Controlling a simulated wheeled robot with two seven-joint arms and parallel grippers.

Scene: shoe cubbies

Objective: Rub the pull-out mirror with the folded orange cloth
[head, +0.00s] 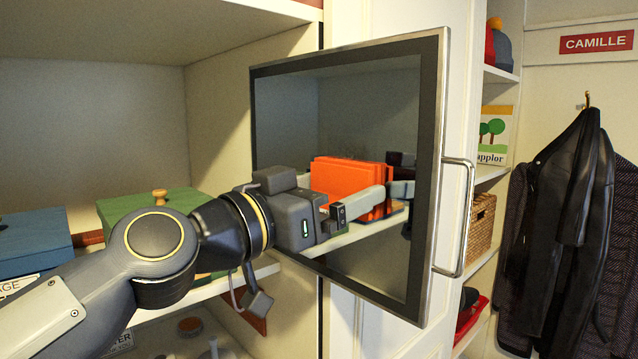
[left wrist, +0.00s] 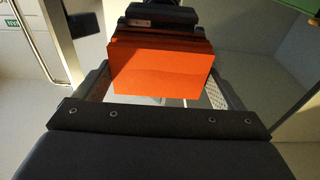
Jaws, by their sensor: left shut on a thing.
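The pull-out mirror (head: 345,110) stands upright in a dark frame with a silver edge, out from the cubbies. A metal handle (head: 458,215) is on its right side. My left gripper (head: 352,200) is shut on the folded orange cloth (head: 338,183) in front of the glass. The cloth and gripper are doubled by their reflection, and I cannot tell whether the cloth touches the glass. In the left wrist view, the orange cloth (left wrist: 160,68) sits between the fingers, with a dark reflected shape beyond it. My right gripper is not in view.
Left of the mirror are shelves with a blue box (head: 35,240) and a green box (head: 150,203). To the right, dark coats (head: 575,210) hang under a red name sign (head: 596,41). A wicker basket (head: 480,225) sits in a narrow cubby behind the handle.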

